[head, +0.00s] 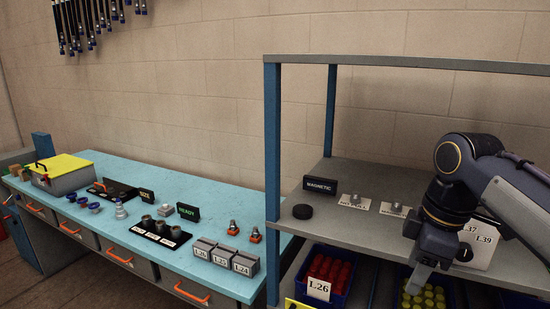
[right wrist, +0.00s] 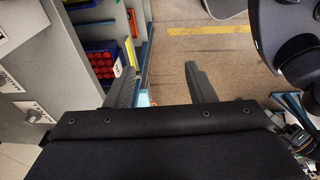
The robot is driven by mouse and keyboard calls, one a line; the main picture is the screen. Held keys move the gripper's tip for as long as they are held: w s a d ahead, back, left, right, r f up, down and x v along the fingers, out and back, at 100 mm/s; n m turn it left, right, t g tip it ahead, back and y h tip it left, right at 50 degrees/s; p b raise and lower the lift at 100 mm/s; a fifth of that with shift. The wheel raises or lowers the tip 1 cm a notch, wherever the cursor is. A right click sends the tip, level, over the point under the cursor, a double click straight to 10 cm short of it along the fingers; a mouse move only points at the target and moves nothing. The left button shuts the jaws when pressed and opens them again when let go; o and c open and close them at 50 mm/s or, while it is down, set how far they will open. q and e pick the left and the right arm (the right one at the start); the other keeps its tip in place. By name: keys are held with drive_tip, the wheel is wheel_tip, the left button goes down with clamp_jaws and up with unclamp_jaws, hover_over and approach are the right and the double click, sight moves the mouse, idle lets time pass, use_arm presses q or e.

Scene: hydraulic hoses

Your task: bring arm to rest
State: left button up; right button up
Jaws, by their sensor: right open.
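My right arm comes in from the right in the head view, in front of the grey shelf unit (head: 350,229). My right gripper (head: 415,280) hangs at the end of it, pointing down near the shelf's front edge. In the right wrist view the two fingers of the right gripper (right wrist: 158,90) stand apart with nothing between them, above the floor (right wrist: 205,60). My left gripper is in neither view.
A bin of red parts (head: 327,272), labelled L.26, and a bin of yellow parts (head: 425,296) sit under the shelf top. A black puck (head: 302,211) and a MAGNETIC sign (head: 320,185) stand on it. A blue workbench (head: 150,195) with several fittings is at left.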

drive_tip(key=s+a+f+m+t+y, duration=0.2)
drive_tip(key=s+a+f+m+t, duration=0.1)
drive_tip(key=s+f+m, duration=1.1)
wheel_tip(320, 180, down, 4)
drive_tip(key=s+t, duration=0.1)
drive_tip(key=s, duration=0.1)
drive_tip(key=shift+s+r+t+y+b, duration=0.15)
drive_tip(key=shift+s+t+y+b, duration=0.15)
drive_tip(key=shift+s+b, duration=0.05)
